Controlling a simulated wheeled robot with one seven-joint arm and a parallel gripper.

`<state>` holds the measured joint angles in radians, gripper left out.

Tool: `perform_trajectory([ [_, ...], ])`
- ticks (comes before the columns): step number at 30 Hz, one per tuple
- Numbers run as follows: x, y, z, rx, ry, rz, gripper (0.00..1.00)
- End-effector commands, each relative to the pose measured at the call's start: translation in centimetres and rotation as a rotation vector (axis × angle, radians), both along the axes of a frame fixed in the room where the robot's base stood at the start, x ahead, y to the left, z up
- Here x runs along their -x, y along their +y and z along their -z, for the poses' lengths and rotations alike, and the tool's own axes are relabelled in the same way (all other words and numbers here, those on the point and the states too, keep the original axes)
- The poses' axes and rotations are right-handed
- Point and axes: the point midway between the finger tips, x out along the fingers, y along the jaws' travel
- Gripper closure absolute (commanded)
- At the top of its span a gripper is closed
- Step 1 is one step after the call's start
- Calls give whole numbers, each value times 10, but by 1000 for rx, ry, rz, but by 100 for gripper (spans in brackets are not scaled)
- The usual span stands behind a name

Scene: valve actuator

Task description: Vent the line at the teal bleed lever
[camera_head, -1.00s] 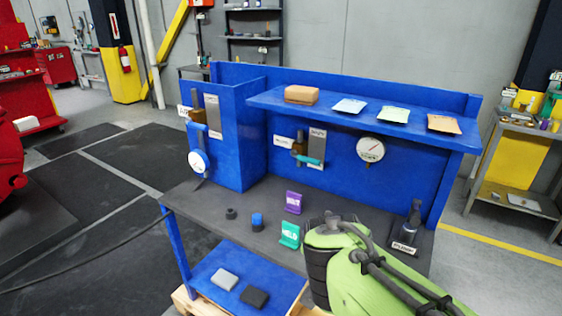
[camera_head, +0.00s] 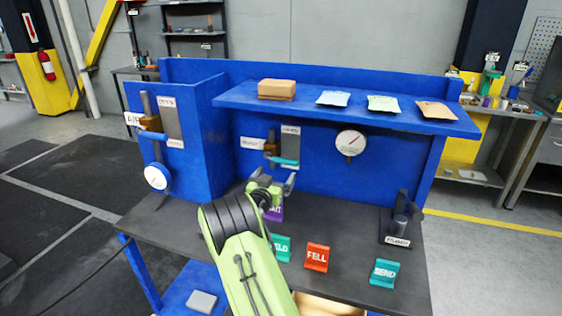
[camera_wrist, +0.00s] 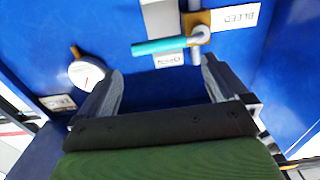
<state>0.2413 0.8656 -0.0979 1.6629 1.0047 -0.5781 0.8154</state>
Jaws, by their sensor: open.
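The teal bleed lever (camera_head: 285,160) sticks out sideways to the right from a brass-coloured valve (camera_head: 271,146) on the blue back panel. In the wrist view, which is turned over, the teal lever (camera_wrist: 160,46) points left from its grey pivot, near the BLEED label (camera_wrist: 235,18). A grey plate (camera_wrist: 165,20) stands behind the lever. My gripper (camera_head: 273,180) is just below and in front of the lever. In the wrist view my gripper (camera_wrist: 163,85) has its two fingers spread wide and empty, with the lever beyond the fingertips and apart from them.
A round gauge (camera_head: 351,142) hangs right of the valve, under a blue shelf (camera_head: 305,103) bearing a box and packets. A second valve with a blue handle (camera_head: 157,150) is at left. Red (camera_head: 317,257) and teal (camera_head: 384,273) signs stand on the bench. A dark device (camera_head: 400,220) stands at right.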

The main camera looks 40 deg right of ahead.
Motion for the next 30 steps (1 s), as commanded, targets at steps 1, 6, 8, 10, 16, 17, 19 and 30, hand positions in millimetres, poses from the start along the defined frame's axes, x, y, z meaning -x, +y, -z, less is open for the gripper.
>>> perform_trajectory([
  [1,-5,-13,-2,1,-3,5,0],
  [6,-23,-48,-2,1,-2,4,0],
  [8,-28,-57,-1,1,0,2,0],
  [10,-32,-64,0,-1,0,2,0],
  [16,-37,-72,0,-1,2,0,0],
  [17,-37,-72,0,-1,3,0,0],
  [19,-37,-72,0,-1,3,0,0],
  [30,-37,-71,0,0,1,0,48],
])
